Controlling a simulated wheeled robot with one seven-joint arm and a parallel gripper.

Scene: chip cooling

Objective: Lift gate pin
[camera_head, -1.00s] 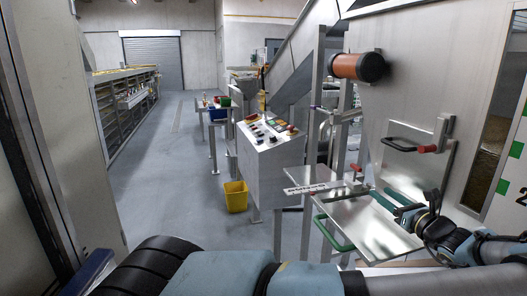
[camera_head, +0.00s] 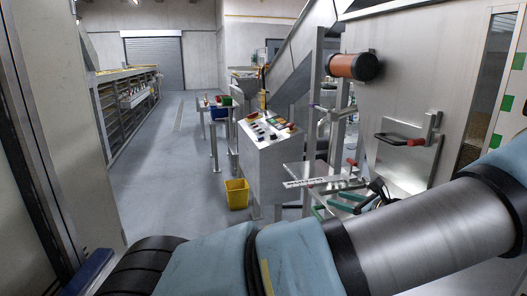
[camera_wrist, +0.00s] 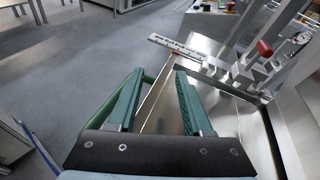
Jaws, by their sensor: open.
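A red-tipped handle (camera_wrist: 263,48), which may be the gate pin, stands on a metal bracket at the right of the wrist view. In the head view a red knob (camera_head: 351,161) shows behind the metal tray. My gripper (camera_wrist: 159,78) has two green fingers, spread apart with nothing between them. It is over the edge of the shiny metal tray (camera_wrist: 222,108), to the left of the red-tipped handle and apart from it. In the head view my gripper (camera_head: 345,201) is partly hidden behind my forearm.
A black handle with a red end (camera_head: 400,140) is on the steel panel. An orange cylinder (camera_head: 353,66) sticks out above. A control console (camera_head: 268,165) and yellow bin (camera_head: 236,194) stand left, beside open floor.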

